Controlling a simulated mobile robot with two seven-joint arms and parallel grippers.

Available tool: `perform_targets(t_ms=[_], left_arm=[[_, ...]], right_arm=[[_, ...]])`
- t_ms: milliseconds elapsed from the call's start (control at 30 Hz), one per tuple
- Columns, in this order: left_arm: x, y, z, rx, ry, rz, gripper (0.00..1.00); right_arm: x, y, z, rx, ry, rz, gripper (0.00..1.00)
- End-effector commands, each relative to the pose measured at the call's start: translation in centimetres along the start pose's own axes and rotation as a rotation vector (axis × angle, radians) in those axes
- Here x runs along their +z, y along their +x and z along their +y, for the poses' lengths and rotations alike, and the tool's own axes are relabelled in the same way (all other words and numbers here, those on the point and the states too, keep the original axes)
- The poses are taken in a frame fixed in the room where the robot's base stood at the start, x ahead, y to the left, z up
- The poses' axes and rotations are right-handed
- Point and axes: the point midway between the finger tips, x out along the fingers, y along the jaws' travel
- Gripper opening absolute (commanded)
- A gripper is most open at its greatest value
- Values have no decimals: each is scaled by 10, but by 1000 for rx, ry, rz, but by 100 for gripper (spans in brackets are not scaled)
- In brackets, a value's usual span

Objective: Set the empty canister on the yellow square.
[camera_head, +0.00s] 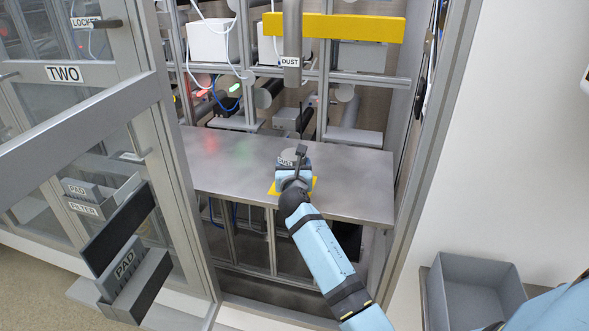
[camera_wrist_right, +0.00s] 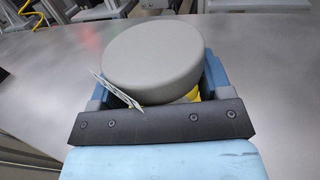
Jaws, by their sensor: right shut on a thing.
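The grey canister (camera_head: 287,157), with a DUST label, is at the front part of the metal bench, over the yellow square (camera_head: 273,189). In the wrist view its round grey lid (camera_wrist_right: 152,57) sits between the blue fingers, with a printed tag (camera_wrist_right: 115,90) at its side. My right gripper (camera_head: 293,172) is shut on the canister. Yellow edges of the square show on both sides of the gripper. Whether the canister's base touches the square is hidden, and its inside is not visible. My left gripper is not in view.
The metal bench (camera_head: 350,180) is clear around the gripper. Behind it stand a DUST pipe (camera_head: 291,40), a yellow bar (camera_head: 360,27) and frame posts. An open door with PAD and FILTER holders (camera_head: 125,265) is at left. A grey bin (camera_head: 470,290) is at lower right.

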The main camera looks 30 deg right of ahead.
Motion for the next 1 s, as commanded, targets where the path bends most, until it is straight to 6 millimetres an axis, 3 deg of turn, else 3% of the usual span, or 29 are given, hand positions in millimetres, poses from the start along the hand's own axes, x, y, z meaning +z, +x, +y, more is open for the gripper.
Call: perform_targets(t_ms=[167, 200, 300, 667, 1000], left_arm=[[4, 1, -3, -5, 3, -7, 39], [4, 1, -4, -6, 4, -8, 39], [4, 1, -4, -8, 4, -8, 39], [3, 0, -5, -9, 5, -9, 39], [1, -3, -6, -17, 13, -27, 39]], right_arm=[[-2, 0, 0, 0, 0, 0, 42], [-2, 0, 0, 0, 1, 0, 77], [-2, 0, 0, 0, 1, 0, 98], [1, -3, 0, 1, 0, 0, 98], [2, -69, 0, 2, 0, 1, 98]])
